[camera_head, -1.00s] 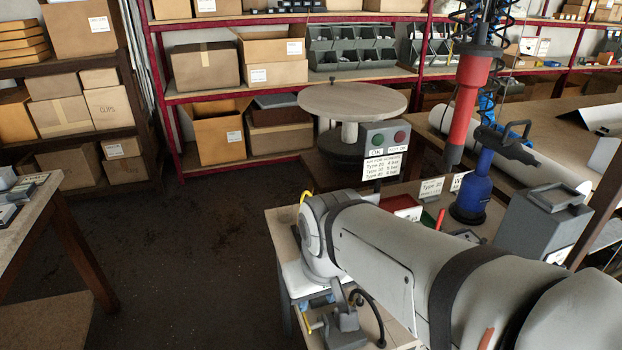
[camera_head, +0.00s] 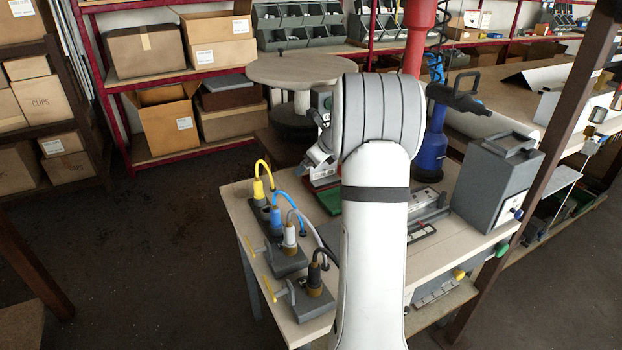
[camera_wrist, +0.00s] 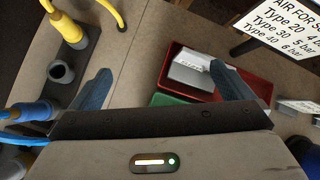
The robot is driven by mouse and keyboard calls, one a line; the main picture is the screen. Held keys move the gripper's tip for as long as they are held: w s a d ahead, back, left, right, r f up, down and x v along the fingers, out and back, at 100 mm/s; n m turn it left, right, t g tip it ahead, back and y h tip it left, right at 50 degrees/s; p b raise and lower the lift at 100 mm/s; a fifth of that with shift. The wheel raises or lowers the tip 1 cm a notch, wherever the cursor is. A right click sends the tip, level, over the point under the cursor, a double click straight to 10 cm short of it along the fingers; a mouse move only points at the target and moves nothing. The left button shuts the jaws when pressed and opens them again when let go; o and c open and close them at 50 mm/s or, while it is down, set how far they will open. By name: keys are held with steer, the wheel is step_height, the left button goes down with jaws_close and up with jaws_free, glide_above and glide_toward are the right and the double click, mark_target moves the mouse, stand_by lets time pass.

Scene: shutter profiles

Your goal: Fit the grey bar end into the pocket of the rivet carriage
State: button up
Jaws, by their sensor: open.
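My gripper (camera_wrist: 159,68) is open and empty, its two blue-grey fingers apart above the bench in the wrist view. In the head view it is mostly hidden behind my arm. Beyond the fingers, a grey block with a white printed top (camera_wrist: 192,72) lies in a red tray (camera_wrist: 262,87). I cannot tell whether this block is the grey bar end. In the head view, a low grey fixture with rails (camera_head: 432,212) lies on the bench right of my arm. It may hold the rivet carriage, but the pocket cannot be made out.
A green tray (camera_wrist: 165,100) adjoins the red one. Plugs with yellow, blue and other cables (camera_head: 275,215) stand at the bench's left side. A printed air-pressure sign (camera_wrist: 282,25) stands behind the trays.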

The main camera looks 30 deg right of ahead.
mark_target(324, 166)
steer(key=w+d+f+m+h, duration=0.1)
steer(key=w+d+f+m, duration=0.2)
steer(key=d+f+m, duration=0.35)
steer(key=shift+n+t, duration=0.3)
steer(key=shift+n, duration=0.25)
steer(key=w+f, duration=0.1)
steer(key=w+d+f, duration=0.1)
steer(key=w, duration=0.1)
steer(key=w+f, duration=0.1)
steer(key=shift+w+d+f+b, duration=0.15)
steer(key=shift+w+d+b, duration=0.1)
steer(key=shift+d+b, duration=0.15)
steer(key=c, duration=0.7)
